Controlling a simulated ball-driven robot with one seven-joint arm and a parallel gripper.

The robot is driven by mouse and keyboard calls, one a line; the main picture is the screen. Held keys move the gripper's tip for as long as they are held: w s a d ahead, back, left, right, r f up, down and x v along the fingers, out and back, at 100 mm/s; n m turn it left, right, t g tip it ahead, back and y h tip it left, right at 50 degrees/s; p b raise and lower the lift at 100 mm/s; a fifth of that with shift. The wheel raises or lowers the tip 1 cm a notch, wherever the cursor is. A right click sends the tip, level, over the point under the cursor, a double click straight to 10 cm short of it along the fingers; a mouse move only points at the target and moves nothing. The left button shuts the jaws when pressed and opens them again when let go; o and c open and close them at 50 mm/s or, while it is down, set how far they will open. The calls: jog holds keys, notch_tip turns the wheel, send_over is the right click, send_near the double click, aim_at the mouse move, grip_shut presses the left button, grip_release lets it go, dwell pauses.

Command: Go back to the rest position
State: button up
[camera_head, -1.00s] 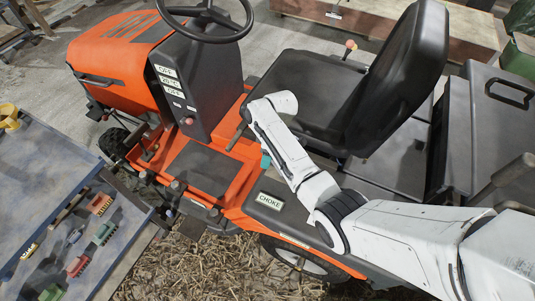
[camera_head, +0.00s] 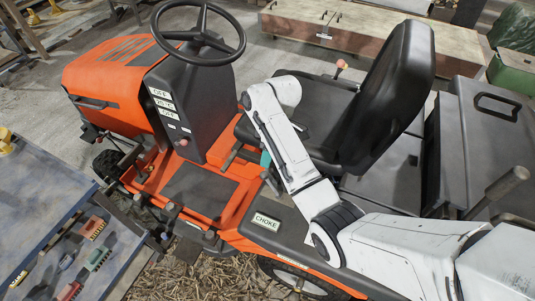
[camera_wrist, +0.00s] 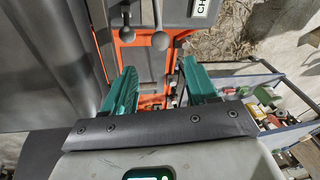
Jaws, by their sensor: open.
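My gripper (camera_wrist: 158,82) is open and empty in the wrist view, with its two teal fingers well apart. Two levers with round grey knobs (camera_wrist: 160,40) stand beyond the fingertips, apart from them as far as I can tell. In the head view only a small teal part of my gripper (camera_head: 265,159) shows. It is beside the seat of the orange ride-on tractor (camera_head: 195,180), and my arm hides the rest. My white arm reaches in from the lower right, bent, over the tractor's near side.
The tractor's black seat (camera_head: 390,105) and steering wheel (camera_head: 198,28) rise near my arm. A CHOKE label (camera_head: 266,222) is on the near fender. A blue-topped table (camera_head: 40,195) with small coloured parts stands at left. A long wooden crate (camera_head: 350,38) lies behind.

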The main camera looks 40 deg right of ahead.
dwell(0.3)
jog(key=s+a+f+m+h, duration=0.1)
jog(key=s+a+f+m, duration=0.15)
jog(key=s+a, duration=0.45)
jog(key=s+a+f+m, duration=0.2)
jog(key=s+f, duration=0.1)
jog(key=s, duration=0.8)
jog(key=s+r+m+h, duration=0.1)
jog(key=s+r+m, duration=0.1)
jog(key=s, duration=0.7)
jog(key=shift+s+a+r+m+t, duration=0.25)
jog(key=shift+s+a+m+t, duration=0.1)
jog(key=shift+a, duration=0.1)
